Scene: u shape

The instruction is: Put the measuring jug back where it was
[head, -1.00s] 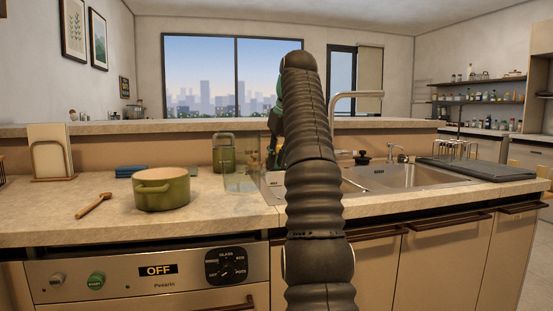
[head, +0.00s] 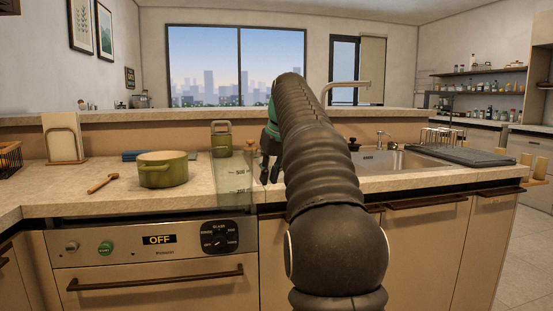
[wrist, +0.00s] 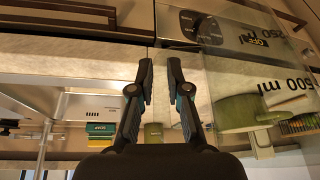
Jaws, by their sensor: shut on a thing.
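The measuring jug (head: 236,190) is clear, with dark volume marks, and shows left of my arm in the head view. It overlaps the counter's front edge and the top of the oven panel. In the wrist view its see-through wall (wrist: 265,72), marked 500 ml, fills the right side. My gripper (head: 269,172) is at the jug's right side, shut on it. The fingers (wrist: 160,66) show a gap in the wrist view, and the gripped part is hard to make out. The jug looks roughly upright; whether it touches the counter is unclear.
A green canister (head: 221,141) is behind the jug. The sink (head: 395,161) and faucet (head: 347,83) are right of my arm. The counter between pot and jug looks clear.

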